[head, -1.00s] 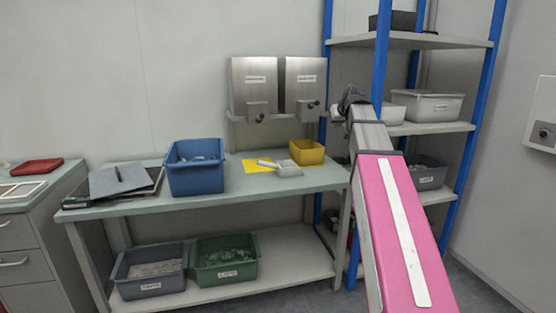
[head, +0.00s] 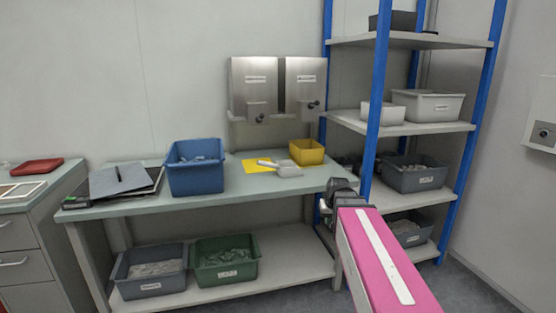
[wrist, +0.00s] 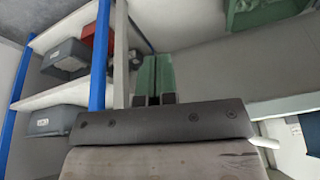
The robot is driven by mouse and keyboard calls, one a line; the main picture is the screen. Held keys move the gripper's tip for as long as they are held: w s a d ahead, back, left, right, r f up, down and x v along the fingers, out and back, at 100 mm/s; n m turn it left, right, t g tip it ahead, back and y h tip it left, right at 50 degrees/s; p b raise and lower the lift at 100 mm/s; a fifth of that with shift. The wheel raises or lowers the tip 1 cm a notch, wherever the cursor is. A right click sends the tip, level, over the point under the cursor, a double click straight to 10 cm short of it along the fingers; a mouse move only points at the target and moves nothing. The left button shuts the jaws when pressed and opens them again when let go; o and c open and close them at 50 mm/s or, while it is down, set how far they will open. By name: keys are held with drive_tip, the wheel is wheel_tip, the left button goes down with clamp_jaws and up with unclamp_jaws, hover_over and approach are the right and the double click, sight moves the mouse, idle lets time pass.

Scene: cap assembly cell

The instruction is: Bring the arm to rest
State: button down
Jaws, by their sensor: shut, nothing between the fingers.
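My arm comes in from the lower right of the head view, with its pink link in front. Its far end is low, at the right end of the workbench (head: 110,209) and in front of the blue-posted rack. My gripper (wrist: 153,98) shows in the wrist view as two green fingers, side by side and pressed together with nothing between them. In the head view the fingers are not clearly seen. The gripper touches nothing that I can make out.
On the bench stand a blue bin (head: 195,178), a yellow bin (head: 307,152) and a scoop (head: 287,169). Two steel dispensers (head: 253,88) hang behind. Grey (head: 150,268) and green (head: 224,262) bins sit on the lower shelf. The rack (head: 400,130) holds several bins close to my arm.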

drive_tip(key=s+a+f+g, duration=0.1)
drive_tip(key=s+f+g, duration=0.2)
drive_tip(key=s+f, duration=1.1)
drive_tip(key=shift+f+m+g+h, duration=0.3)
drive_tip(key=shift+h, duration=0.1)
